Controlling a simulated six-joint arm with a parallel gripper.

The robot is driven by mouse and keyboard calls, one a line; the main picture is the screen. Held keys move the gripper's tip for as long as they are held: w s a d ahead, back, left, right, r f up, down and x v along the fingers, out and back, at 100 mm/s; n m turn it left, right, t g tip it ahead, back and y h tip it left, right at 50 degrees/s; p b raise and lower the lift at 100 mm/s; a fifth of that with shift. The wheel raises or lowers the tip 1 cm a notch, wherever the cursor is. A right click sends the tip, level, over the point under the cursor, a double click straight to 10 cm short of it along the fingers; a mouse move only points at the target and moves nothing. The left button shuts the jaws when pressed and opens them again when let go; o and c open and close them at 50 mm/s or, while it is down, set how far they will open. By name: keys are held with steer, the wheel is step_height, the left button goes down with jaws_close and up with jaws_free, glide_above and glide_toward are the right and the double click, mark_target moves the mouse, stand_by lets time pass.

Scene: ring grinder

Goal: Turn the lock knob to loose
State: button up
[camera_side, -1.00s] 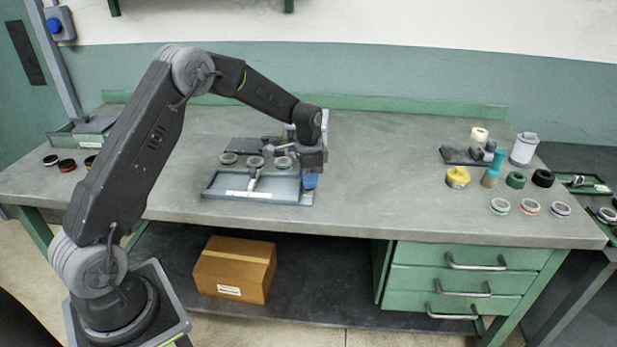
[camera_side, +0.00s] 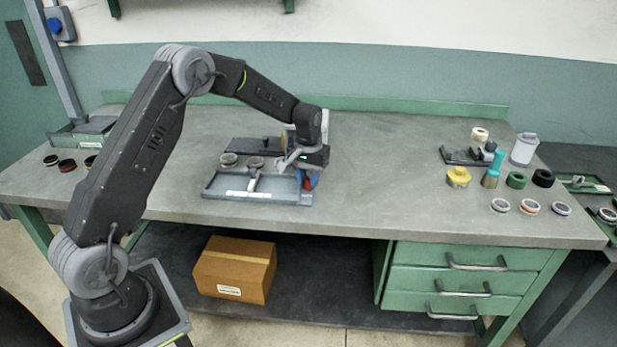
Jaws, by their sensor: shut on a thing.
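The ring grinder (camera_side: 222,192) is a grey-blue tray-like fixture on the workbench, with a light lever (camera_side: 253,180) across it. My gripper (camera_side: 309,180) is at the right end of the fixture, low over its edge. It is shut on a small red part there, which I take to be the lock knob (camera_side: 307,183). A blue piece shows right beside the red part. The gripper body hides most of this corner, and the knob's turned position cannot be read.
Two rings (camera_side: 228,160) stand behind the tray near a dark plate. The bench is clear between the fixture and these.

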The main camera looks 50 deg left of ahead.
mark_target(308, 178)
steer(key=n, duration=0.5)
steer(key=shift+n, duration=0.4)
stand_by(0.4)
steer(key=o, duration=0.9)
steer(key=shift+o, duration=0.2)
step_height(308, 178, up, 14)
